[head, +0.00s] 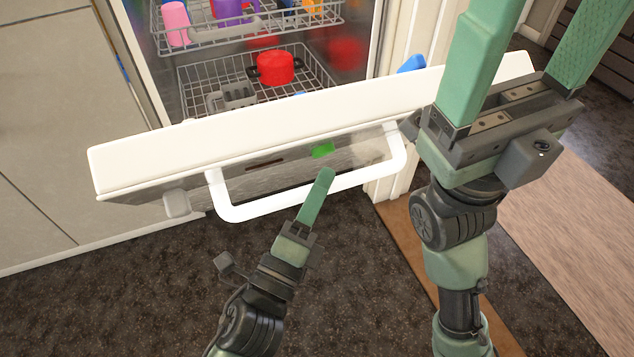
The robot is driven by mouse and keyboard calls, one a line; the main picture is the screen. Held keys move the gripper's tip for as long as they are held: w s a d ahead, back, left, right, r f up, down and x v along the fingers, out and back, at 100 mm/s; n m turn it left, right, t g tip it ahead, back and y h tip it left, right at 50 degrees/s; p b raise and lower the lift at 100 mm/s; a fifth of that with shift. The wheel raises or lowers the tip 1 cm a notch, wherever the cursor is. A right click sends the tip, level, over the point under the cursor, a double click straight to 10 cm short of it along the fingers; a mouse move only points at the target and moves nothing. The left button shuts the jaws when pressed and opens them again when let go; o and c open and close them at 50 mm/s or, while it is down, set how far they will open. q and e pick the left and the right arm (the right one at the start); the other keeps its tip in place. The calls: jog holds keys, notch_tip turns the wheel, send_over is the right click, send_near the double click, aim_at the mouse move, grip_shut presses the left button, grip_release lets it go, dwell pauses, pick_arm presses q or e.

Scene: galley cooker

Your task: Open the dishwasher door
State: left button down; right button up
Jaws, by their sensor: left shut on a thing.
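The dishwasher door (240,136) is partly open and tilted out towards me, its white top edge facing up. Its white bar handle (250,211) runs along the grey front face. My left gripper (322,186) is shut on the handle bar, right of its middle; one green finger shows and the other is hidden. My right gripper (545,40) is raised close to the camera, over the door's right end in the picture. Its two green fingers are wide apart with nothing seen between them, and their tips are out of frame.
Inside the dishwasher, the upper rack (260,30) holds several coloured cups and the lower rack (205,82) holds a red pot (276,67). Grey cabinets (55,110) stand at left. Dark floor (130,290) below the door looks clear. A pale rug (580,220) lies at right.

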pick_arm(q)
jog(key=shift+f, duration=0.15)
jog(key=c, duration=1.3)
grip_release()
jog(key=shift+o, duration=0.2)
jog(key=shift+s, duration=0.1)
jog(key=v, duration=0.7)
jog(key=shift+s+a, duration=0.2)
jog(key=shift+s, duration=0.1)
